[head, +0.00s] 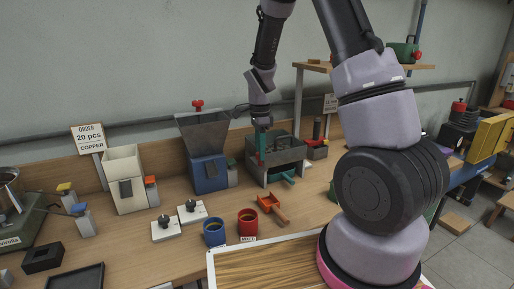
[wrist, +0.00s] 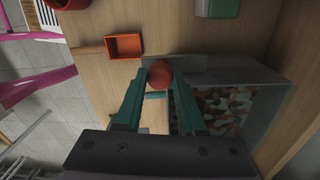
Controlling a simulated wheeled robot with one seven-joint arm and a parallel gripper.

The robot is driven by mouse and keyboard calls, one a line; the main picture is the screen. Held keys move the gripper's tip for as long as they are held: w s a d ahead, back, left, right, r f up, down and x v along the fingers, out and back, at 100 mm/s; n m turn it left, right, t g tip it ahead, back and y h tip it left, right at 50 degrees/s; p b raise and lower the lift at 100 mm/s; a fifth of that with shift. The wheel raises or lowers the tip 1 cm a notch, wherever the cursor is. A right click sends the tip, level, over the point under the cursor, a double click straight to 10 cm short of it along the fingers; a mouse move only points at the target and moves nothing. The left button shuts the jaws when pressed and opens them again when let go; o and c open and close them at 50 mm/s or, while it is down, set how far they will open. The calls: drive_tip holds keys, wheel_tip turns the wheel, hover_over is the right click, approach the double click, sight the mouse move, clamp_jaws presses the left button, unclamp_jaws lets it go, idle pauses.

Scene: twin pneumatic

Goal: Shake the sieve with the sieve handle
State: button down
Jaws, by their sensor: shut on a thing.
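The sieve is a grey open box (head: 288,155) on the workbench, in the middle of the head view. In the wrist view its grey wall (wrist: 250,68) shows at the right, with mixed brown, green and pale pieces (wrist: 225,108) inside. The sieve handle ends in a red ball knob (wrist: 159,74). My gripper (wrist: 158,80) has its teal fingers closed on either side of this knob. In the head view my gripper (head: 261,148) points down at the box's left side, and the knob is hidden there.
An orange scoop (head: 268,203) lies in front of the sieve, with a red mug (head: 247,222) and a blue mug (head: 214,232) nearby. A blue hopper machine (head: 209,172) stands to the left. A teal part (head: 283,177) juts from the sieve's front.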

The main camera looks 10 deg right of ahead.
drive_tip(key=shift+w, duration=0.1)
drive_tip(key=c, duration=0.5)
unclamp_jaws()
drive_tip(key=shift+r, duration=0.1)
wheel_tip(320, 180, up, 11)
drive_tip(key=shift+w+f, duration=0.2)
